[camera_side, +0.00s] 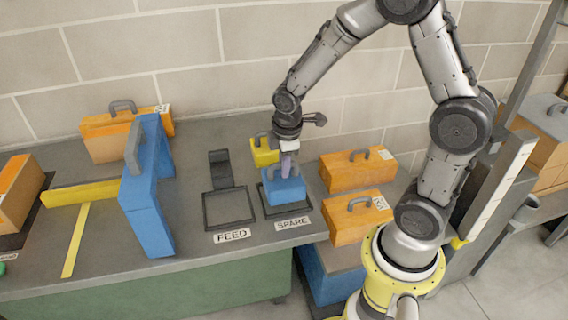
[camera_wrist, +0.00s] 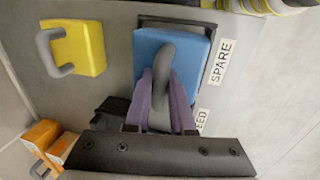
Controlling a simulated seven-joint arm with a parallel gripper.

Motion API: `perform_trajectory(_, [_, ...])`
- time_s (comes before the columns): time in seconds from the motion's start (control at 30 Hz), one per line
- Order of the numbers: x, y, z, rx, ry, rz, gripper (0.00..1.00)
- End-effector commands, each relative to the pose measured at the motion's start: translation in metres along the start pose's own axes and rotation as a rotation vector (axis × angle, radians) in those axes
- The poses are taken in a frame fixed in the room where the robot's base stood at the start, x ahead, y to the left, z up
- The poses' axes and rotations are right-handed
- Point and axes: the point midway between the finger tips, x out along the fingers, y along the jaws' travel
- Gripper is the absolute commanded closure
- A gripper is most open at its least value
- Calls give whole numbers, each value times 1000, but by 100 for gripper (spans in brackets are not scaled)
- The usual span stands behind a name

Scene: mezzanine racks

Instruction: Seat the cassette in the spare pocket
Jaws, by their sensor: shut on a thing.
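My gripper (camera_side: 287,165) is shut on the dark handle of the blue cassette (camera_side: 283,190). In the wrist view its purple fingers (camera_wrist: 160,95) close around that handle, with the blue cassette (camera_wrist: 152,50) beneath. The cassette is at the spare pocket (camera_side: 265,207), a dark frame behind the SPARE label. In the wrist view the pocket's dark rim (camera_wrist: 212,62) shows along the cassette's top and right sides. I cannot tell whether the cassette rests inside the rim or hangs just above it. The cassette's underside is hidden.
The empty feed pocket (camera_side: 228,208) is left of the spare one. A yellow case (camera_side: 264,153) stands close behind the blue cassette. Orange cases (camera_side: 350,175) stand to the right.

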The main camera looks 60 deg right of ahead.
Motion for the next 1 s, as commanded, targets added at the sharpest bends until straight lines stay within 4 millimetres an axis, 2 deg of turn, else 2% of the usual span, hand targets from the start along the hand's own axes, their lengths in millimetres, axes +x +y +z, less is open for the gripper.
perform_trajectory(1.0, [22,-4,0,0,1,2,100])
